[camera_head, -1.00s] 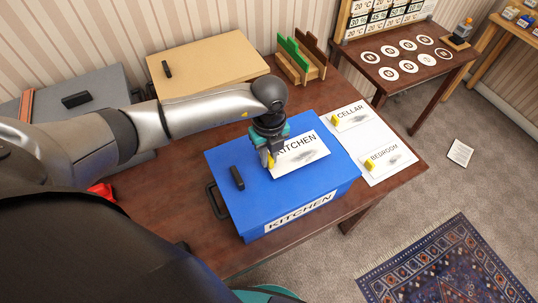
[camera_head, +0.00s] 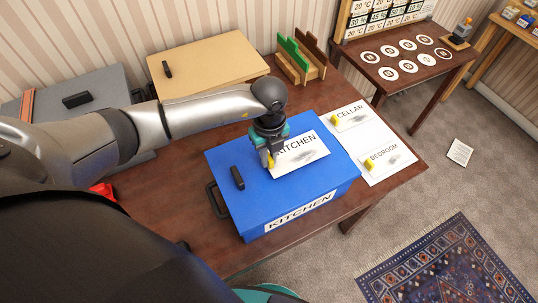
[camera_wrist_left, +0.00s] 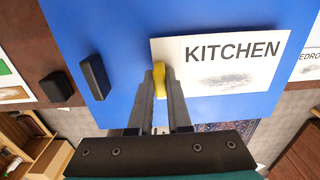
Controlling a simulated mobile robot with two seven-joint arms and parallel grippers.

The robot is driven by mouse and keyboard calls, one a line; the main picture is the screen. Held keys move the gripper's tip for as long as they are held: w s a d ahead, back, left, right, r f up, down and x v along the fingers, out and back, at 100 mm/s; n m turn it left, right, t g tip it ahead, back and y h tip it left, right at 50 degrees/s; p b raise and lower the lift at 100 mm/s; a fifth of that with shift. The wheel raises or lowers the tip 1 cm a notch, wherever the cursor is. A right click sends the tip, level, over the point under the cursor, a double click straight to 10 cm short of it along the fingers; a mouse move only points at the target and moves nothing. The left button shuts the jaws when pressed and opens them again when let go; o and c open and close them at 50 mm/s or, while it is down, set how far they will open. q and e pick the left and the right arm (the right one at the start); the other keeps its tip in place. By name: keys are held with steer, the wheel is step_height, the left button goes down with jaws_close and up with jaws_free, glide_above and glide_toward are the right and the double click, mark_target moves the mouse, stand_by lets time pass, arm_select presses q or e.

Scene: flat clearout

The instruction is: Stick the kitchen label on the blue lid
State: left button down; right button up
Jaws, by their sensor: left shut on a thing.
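The kitchen label (camera_head: 301,152) is a white card with KITCHEN in black and a grey smudge, and it lies on or just over the blue lid (camera_head: 285,187). It also shows in the left wrist view (camera_wrist_left: 225,75), with a yellow tab (camera_wrist_left: 159,78) at its left edge. My left gripper (camera_head: 269,163) is shut on the yellow tab, low over the lid. Whether the whole card touches the lid I cannot tell. The lid has a black handle (camera_head: 237,178), left of the gripper. My right gripper is not in view.
A white sheet with the CELLAR (camera_head: 349,115) and BEDROOM (camera_head: 384,161) labels lies right of the blue box. A tan box (camera_head: 205,65) and a grey box (camera_head: 100,90) stand behind and left. A wooden rack (camera_head: 301,60) stands at the back.

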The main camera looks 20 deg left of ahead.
arm_select(q)
steer(key=shift+f+b, duration=0.6)
steer(key=shift+f, duration=0.2)
steer(key=c, duration=0.8)
jaws_free()
steer(key=shift+r, duration=0.1)
step_height(320, 180, up, 15)
steer(key=shift+r+p, duration=0.1)
steer(key=shift+p, duration=0.3)
